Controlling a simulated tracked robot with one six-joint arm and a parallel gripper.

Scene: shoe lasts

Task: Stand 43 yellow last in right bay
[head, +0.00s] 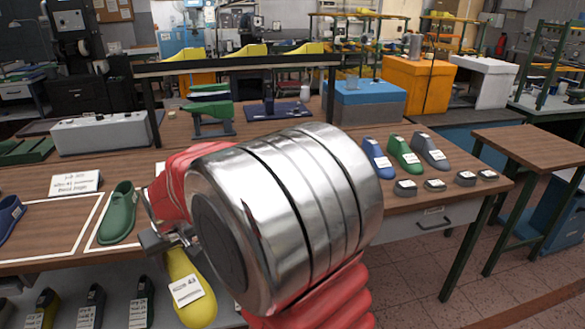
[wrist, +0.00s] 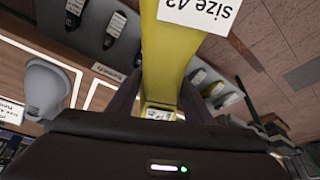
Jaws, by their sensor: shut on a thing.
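My gripper (head: 168,240) is shut on a yellow last (head: 197,308), which hangs in front of the table's front edge with a white label on it. In the wrist view the yellow last (wrist: 168,65) runs up from between the fingers; its label starts with "size", and the number is partly cut off. White-outlined bays lie on the table (head: 40,175). My arm hides the table to the right of the green last.
A printed sign (head: 76,183) stands behind the bays. A lower shelf holds several labelled lasts, including a dark one (head: 91,305). Blue (head: 376,158), green (head: 403,155) and grey (head: 430,151) lasts stand on the table's right, behind small dark labelled pieces. A grey box (head: 102,133) is behind.

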